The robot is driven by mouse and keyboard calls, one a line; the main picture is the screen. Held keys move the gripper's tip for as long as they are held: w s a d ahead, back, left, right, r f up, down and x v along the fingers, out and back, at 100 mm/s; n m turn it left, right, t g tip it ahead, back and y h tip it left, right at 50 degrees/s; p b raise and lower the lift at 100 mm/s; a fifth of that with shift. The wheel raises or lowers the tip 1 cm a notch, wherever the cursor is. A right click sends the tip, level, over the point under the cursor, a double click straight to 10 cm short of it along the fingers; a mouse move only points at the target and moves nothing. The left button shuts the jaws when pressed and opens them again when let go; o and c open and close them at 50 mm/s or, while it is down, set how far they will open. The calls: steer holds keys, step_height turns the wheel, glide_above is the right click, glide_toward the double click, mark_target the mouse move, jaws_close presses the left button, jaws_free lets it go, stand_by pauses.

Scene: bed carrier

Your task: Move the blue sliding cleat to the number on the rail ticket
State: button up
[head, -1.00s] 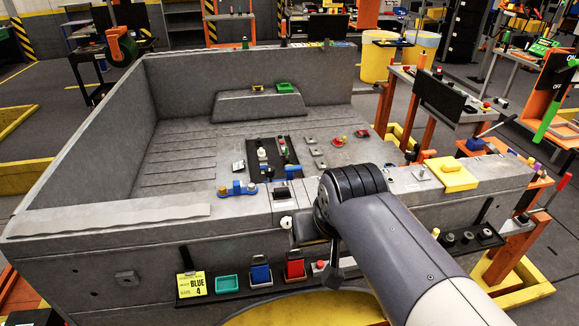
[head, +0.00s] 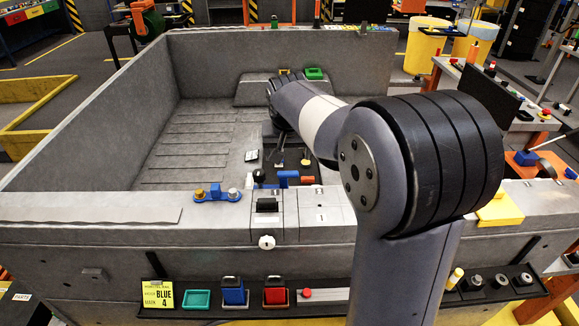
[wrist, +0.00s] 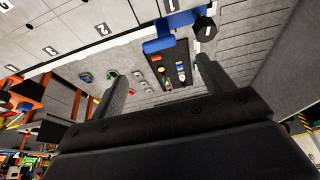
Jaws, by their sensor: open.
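The yellow rail ticket (head: 158,294) hangs at the lower left of the front wall in the head view and reads BLUE, mark 4. The blue sliding cleat (head: 288,178) sits at the inner edge of the rail, behind the pale numbered plates (head: 321,216). In the head view my forearm hides much of the rail's right part.
A yellow block (head: 500,212) sits at right.

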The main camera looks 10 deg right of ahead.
mark_target(289, 172)
steer(key=p+x, duration=0.1)
steer(key=x, duration=0.8)
steer(key=shift+s, duration=0.1)
steer(key=c, duration=1.4)
steer(key=shift+d, duration=0.15)
